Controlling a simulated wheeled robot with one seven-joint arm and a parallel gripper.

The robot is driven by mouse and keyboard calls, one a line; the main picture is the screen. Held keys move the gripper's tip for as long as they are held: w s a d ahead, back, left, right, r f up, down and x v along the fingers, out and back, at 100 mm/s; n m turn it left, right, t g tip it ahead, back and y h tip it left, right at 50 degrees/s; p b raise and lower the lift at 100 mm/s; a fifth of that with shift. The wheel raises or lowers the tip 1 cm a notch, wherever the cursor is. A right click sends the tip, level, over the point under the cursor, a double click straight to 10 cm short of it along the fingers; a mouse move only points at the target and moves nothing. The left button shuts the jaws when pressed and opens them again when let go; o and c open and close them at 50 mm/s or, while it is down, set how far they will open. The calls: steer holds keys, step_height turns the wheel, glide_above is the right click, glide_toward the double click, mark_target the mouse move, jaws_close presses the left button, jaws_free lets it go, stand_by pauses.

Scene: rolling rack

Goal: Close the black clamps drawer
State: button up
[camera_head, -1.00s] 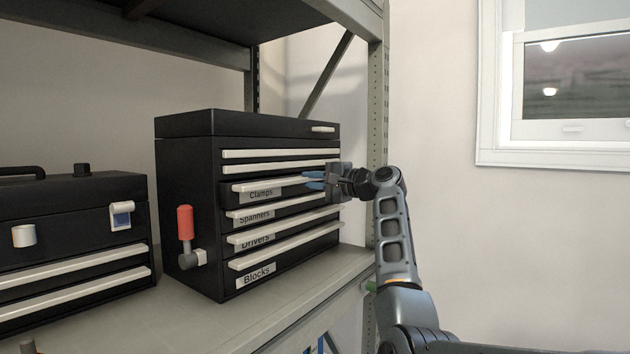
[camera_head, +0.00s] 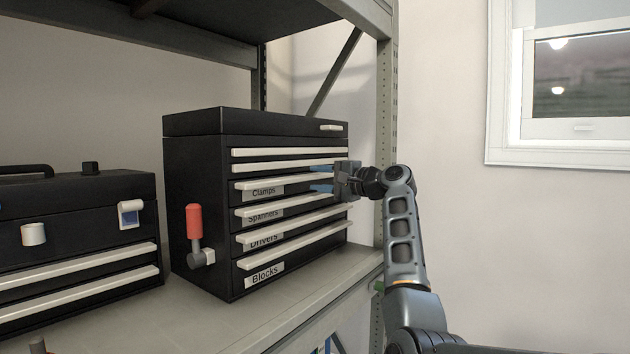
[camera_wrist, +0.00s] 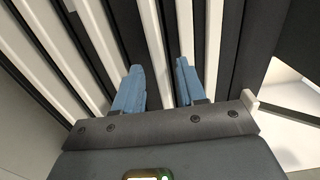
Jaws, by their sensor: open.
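The black clamps drawer (camera_head: 262,192) is in the upper half of the tall black tool chest (camera_head: 193,130), marked by a "Clamps" label under its white pull (camera_head: 272,182). Its front looks about level with the drawers below. My gripper (camera_head: 322,179) is at the right end of this drawer, its blue fingers pointing left at the chest front. In the wrist view my gripper (camera_wrist: 160,68) is open and empty, a white pull running between its two blue fingers. I cannot tell whether the fingers touch the drawer front.
Drawers labelled Spanners (camera_head: 263,216), Drivers (camera_head: 264,242) and Blocks (camera_head: 265,273) lie below. A red-handled tool (camera_head: 194,222) is at the chest's left side. A smaller black toolbox (camera_head: 75,220) stands left on the grey shelf (camera_head: 225,320). A rack post (camera_head: 386,140) rises behind my gripper.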

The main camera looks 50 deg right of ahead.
steer(key=s, duration=0.5)
steer(key=shift+s+d+b, duration=0.25)
steer(key=shift+s+b, duration=0.1)
steer(key=shift+s, duration=0.05)
